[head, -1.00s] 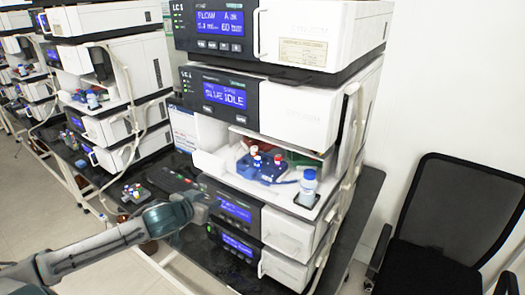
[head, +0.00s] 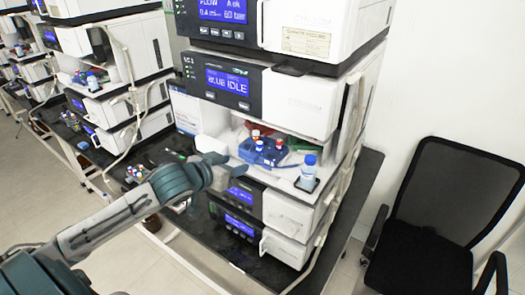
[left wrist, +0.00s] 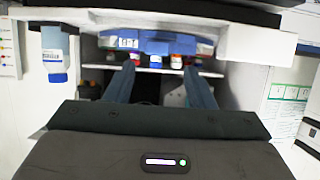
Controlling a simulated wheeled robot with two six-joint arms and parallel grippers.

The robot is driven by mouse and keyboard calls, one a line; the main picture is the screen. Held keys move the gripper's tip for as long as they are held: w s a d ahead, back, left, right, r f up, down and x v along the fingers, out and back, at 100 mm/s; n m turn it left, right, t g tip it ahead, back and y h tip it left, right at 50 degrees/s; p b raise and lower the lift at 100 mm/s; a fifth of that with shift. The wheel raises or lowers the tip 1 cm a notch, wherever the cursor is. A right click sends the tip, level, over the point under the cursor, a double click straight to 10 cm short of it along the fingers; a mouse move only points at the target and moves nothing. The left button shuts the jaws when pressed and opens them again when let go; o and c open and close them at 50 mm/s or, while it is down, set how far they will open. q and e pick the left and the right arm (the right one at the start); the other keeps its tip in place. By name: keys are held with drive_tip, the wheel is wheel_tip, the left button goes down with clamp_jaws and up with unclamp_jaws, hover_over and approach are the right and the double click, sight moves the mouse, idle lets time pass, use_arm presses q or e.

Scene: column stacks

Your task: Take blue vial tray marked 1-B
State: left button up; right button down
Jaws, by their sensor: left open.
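The blue vial tray (head: 262,155) sits in the open bay of the nearest instrument stack, holding vials with white and red caps. In the left wrist view, which looks upside down, the blue tray (left wrist: 160,47) is ahead with several vials; a pale label shows on it, but I cannot read its marking. My left gripper (head: 224,168) is at the bay's front, just left of the tray. In the left wrist view its two fingers (left wrist: 160,70) are apart, with the tray beyond and roughly between them; I see no grip on it. My right gripper is not in view.
A blue-capped bottle (head: 309,168) stands right of the tray on the bay's shelf. Red and green things sit behind the tray. The instrument door (head: 298,100) overhangs the bay. A black chair (head: 440,210) stands at right. More instrument stacks (head: 110,70) stand at left.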

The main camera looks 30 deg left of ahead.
sight(249, 160)
use_arm(q)
drive_tip(key=shift+d+x, duration=0.15)
drive_tip(key=shift+x, duration=1.65)
drive_tip(key=shift+d+x, duration=0.1)
drive_tip(key=shift+x, duration=1.7)
drive_tip(key=shift+s, duration=0.1)
drive_tip(key=shift+s, duration=0.1)
drive_tip(key=shift+c, duration=1.3)
drive_tip(key=c, duration=0.7)
